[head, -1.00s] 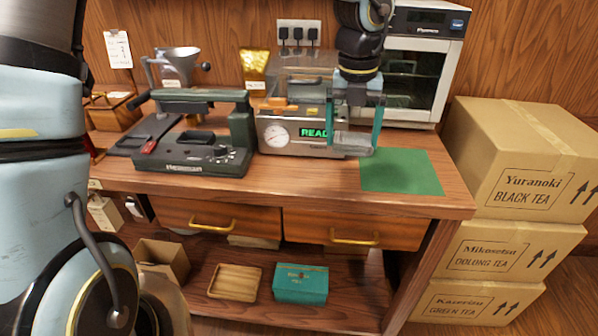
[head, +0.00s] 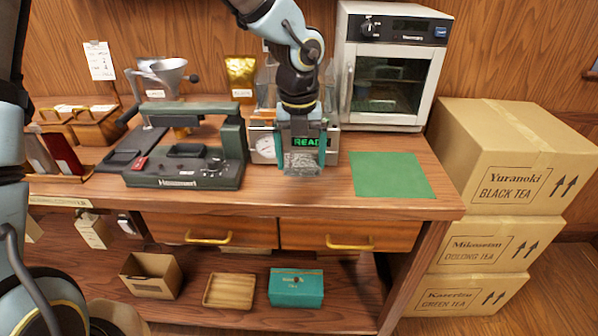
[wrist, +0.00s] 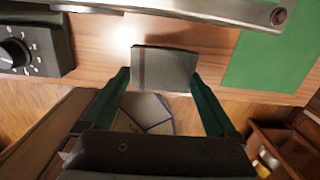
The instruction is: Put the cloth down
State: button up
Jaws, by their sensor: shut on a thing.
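My gripper (head: 301,158) is at the front of the press with the READY display (head: 262,148), above the counter's front part. Its two teal fingers are shut on a grey cloth (head: 303,164). In the wrist view the cloth (wrist: 163,71) is a small grey piece with a darker stripe near its left side, spanning the fingertips (wrist: 160,75). I cannot tell whether the cloth touches the wooden counter (head: 365,208). A flat green mat (head: 392,174) lies on the counter to the right of the gripper, bare and apart from the cloth.
A dark green machine with a dial (head: 184,172) stands left of the gripper. A white oven (head: 343,82) stands behind the mat. Stacked cartons (head: 520,190) stand right of the counter. Bare counter lies between gripper and mat.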

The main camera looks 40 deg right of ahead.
aim_at(301, 163)
jog(key=shift+f, duration=2)
jog(key=shift+f, duration=0.1)
jog(key=o, duration=1.1)
jog(key=r, duration=1.2)
jog(key=shift+s+a+r, duration=0.15)
jog(key=shift+s+a, duration=0.05)
jog(key=shift+a, duration=0.1)
